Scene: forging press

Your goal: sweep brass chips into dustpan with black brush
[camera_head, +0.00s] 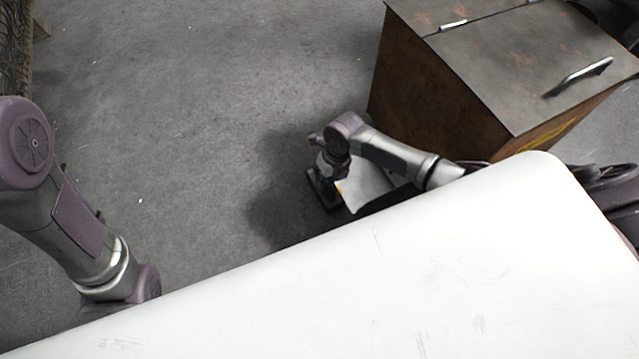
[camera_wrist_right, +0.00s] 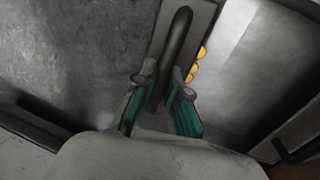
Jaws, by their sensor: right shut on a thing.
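My right gripper (camera_wrist_right: 163,82) is shut on the curved black handle of the brush (camera_wrist_right: 180,40). In the head view the brush (camera_head: 321,190) is a dark block on the floor below my right gripper (camera_head: 331,164). Brass chips (camera_wrist_right: 194,70) show as a few yellow bits along the brush's right edge. The dustpan (camera_wrist_right: 262,65) is a grey metal sheet just right of the chips; it also shows in the head view (camera_head: 366,187), partly hidden by my arm. The brush bristles are hidden. My left gripper is out of view.
A rusty metal bin (camera_head: 440,90) with a handled lid stands right of the brush and dustpan. The grey concrete floor (camera_head: 200,110) to the left is mostly clear. My own white body covers the lower part of the head view.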

